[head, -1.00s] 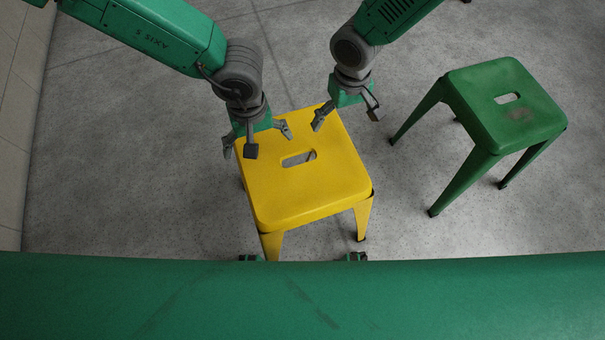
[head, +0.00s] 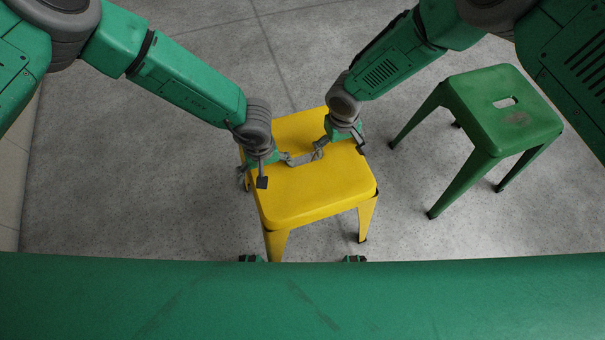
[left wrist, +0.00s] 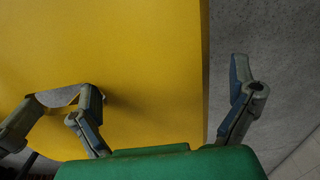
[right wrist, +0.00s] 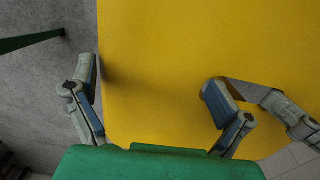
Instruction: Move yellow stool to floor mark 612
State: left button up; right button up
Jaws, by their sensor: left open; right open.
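The yellow stool (head: 316,198) stands upright on the grey floor, its seat up. My left gripper (head: 262,172) is open at the seat's left side. In the left wrist view (left wrist: 165,105), one finger is over the seat by the hand slot and the other is outside the seat's edge. My right gripper (head: 340,146) is open at the right side. In the right wrist view (right wrist: 152,100), its fingers likewise straddle the edge, one near the slot. Finger contact cannot be told. No floor mark 612 is visible.
A green stool (head: 508,120) stands to the right, apart from the yellow one. A tiled wall (head: 20,185) runs along the left. The floor (head: 120,170) between the wall and the yellow stool is clear.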

pick_arm(q)
jog(key=shift+w+d+f, duration=0.15)
jog(key=shift+f, duration=0.25)
jog(key=shift+w+d+f, duration=0.1)
jog(key=shift+w+f, duration=0.05)
jog(key=shift+f, duration=0.25)
jog(key=shift+c, duration=1.3)
pick_arm(e)
jog(key=f, duration=0.2)
jog(key=shift+w+d+f, duration=0.3)
jog(key=shift+w+d, duration=0.1)
jog(key=shift+c, duration=1.3)
pick_arm(q)
jog(key=shift+r, duration=0.25)
jog(key=c, duration=1)
pick_arm(e)
jog(key=shift+d+r, duration=0.15)
jog(key=shift+r, duration=0.15)
jog(key=c, duration=1)
pick_arm(q)
jog(key=shift+w+a, duration=0.1)
jog(key=shift+c, duration=0.2)
pick_arm(e)
jog(key=shift+c, duration=0.2)
